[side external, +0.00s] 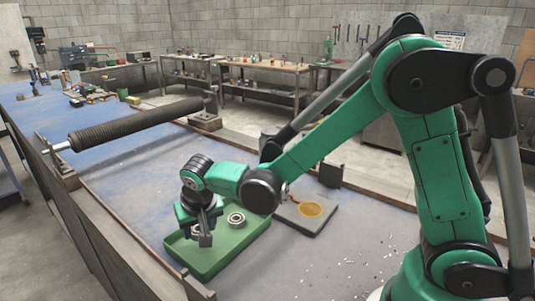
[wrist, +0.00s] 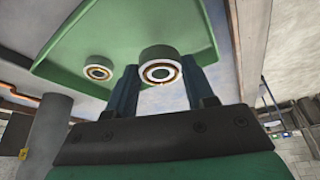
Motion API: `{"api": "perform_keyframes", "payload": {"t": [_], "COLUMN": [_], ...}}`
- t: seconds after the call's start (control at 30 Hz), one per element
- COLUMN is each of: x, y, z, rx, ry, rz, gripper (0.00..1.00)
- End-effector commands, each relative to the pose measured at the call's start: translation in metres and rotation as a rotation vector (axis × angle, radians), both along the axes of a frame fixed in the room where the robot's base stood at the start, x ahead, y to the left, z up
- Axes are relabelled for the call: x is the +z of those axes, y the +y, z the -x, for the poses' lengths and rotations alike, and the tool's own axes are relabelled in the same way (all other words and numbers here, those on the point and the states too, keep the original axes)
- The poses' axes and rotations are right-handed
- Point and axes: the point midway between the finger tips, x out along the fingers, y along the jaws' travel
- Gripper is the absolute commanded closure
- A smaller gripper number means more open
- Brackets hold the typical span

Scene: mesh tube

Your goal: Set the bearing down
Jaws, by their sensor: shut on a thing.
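My gripper (side external: 200,232) is shut on a bearing, a grey ring with a brass-coloured inner edge. In the wrist view the held bearing (wrist: 160,54) sits between the two dark fingers. In the side view it is mostly hidden by the fingers. It is over the left part of the green tray (side external: 207,267); whether it touches the tray floor I cannot tell. A second bearing (side external: 236,219) lies in the tray to the right of my gripper. It also shows in the wrist view (wrist: 98,72), left of the held one, apart from the fingers.
A dark mesh tube (side external: 135,124) spans supports behind the tray. A dark plate with an orange-yellow patch (side external: 310,209) lies to the right of the tray. A raised wooden edge (side external: 105,232) runs along the left.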

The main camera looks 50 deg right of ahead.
Motion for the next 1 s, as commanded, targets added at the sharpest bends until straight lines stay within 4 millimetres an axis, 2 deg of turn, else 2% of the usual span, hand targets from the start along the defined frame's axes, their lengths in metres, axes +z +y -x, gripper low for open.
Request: {"api": "perform_keyframes", "payload": {"t": [0.4,0.77,0.8,0.9,1.0], "x": [-0.041,-0.044,-0.044,-0.044,-0.044], "y": [0.000,0.000,0.000,0.000,0.000], "z": [0.000,0.000,0.000,0.000,0.000], "rx": [0.000,0.000,0.000,0.000,0.000], "ry": [0.000,0.000,0.000,0.000,0.000], "rz": [0.000,0.000,0.000,0.000,0.000], "gripper": [1.00,1.00,0.49,0.21,0.21]}}
